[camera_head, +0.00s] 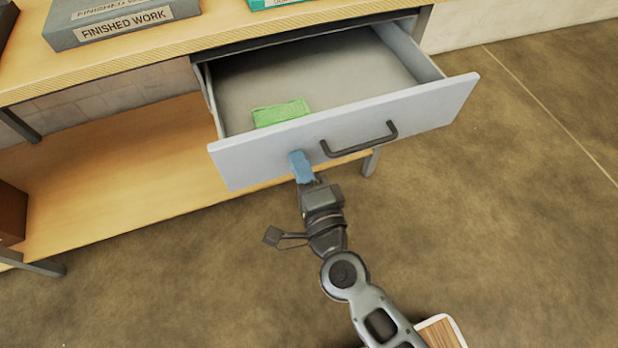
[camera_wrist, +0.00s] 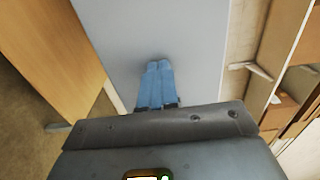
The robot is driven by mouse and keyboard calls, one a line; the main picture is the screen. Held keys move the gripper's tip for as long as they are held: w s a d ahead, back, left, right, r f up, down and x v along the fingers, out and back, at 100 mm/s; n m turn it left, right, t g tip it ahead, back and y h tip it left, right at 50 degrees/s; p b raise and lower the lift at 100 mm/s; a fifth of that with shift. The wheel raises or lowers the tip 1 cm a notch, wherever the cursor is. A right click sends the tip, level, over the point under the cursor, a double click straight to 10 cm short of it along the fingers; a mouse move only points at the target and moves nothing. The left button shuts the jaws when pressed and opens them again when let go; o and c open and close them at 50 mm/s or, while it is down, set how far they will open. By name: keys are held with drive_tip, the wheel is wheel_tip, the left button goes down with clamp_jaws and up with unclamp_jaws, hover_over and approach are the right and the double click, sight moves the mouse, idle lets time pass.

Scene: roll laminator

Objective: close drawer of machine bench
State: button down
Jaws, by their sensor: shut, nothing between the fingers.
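The bench drawer (camera_head: 400,115) is pulled well out of the machine bench (camera_head: 150,50), with a grey-white front and a dark bar handle (camera_head: 362,143). My gripper (camera_head: 298,157) is shut and empty, its blue fingertips at the drawer front, left of the handle. In the wrist view the blue fingers (camera_wrist: 157,75) lie side by side against the pale drawer front (camera_wrist: 145,30). Whether the tips press on it or stop just short is hard to tell. A green folded cloth or block (camera_head: 281,112) lies inside the drawer near the front.
A grey "FINISHED WORK" tray (camera_head: 120,22) and part of a teal item (camera_head: 275,4) stand on the bench top. A wooden lower shelf (camera_head: 120,180) lies under the bench at left. The floor (camera_head: 500,230) at right is clear.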

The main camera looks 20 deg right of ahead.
drive_tip(key=p, duration=0.2)
approach(269, 90)
drive_tip(key=w+r, duration=0.2)
drive_tip(key=w+a+r, duration=0.1)
drive_tip(key=w+r, duration=0.1)
drive_tip(key=shift+r, duration=0.25)
drive_tip(key=shift+w+d, duration=0.1)
drive_tip(key=shift+w, duration=0.5)
drive_tip(key=shift+w+r, duration=0.15)
